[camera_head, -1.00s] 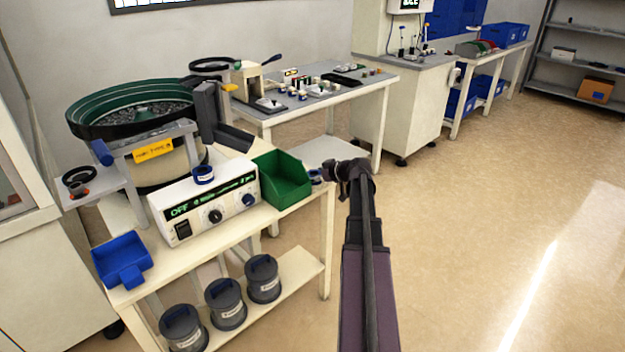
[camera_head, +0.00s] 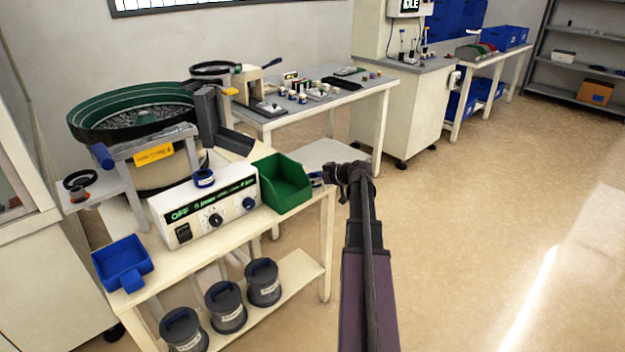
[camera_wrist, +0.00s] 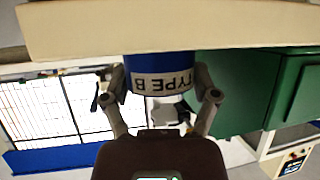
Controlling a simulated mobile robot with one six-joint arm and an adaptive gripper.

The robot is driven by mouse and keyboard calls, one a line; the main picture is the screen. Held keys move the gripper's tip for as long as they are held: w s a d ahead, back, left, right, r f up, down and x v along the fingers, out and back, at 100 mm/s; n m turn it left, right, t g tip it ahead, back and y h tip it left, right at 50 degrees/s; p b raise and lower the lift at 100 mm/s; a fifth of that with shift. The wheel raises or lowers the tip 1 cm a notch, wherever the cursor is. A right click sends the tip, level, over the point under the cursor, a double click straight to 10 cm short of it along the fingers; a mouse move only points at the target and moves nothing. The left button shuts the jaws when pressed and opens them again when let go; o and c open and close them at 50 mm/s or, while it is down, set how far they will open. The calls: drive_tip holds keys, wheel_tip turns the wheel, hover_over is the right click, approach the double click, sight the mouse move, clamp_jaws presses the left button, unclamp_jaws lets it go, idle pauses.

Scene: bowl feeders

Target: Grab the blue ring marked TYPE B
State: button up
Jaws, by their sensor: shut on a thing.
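The blue ring (camera_wrist: 160,68) has a white TYPE B label, upside down in the wrist view. My gripper (camera_wrist: 160,95) is shut on it, with one finger on each side. In the head view, the blue ring (camera_head: 316,180) shows small at the right end of the white bench, beside the green bin. My gripper (camera_head: 326,177) reaches it from the right, and its fingers are too small to make out there. I cannot tell whether the ring rests on the bench.
The green bin (camera_head: 282,186) stands close beside the held ring. A white control box (camera_head: 205,208) carries another blue ring (camera_head: 203,178). A blue tray (camera_head: 122,262) sits at the bench's front left. Open floor (camera_head: 470,230) lies to the right.

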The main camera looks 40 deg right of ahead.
sight(314, 176)
drive_tip(key=shift+r+p, duration=1.55)
drive_tip(key=shift+r, duration=0.15)
drive_tip(key=s+d+r+p, duration=0.1)
drive_tip(key=s, duration=1.5)
drive_tip(key=shift+d, duration=0.15)
drive_tip(key=shift+r, duration=0.1)
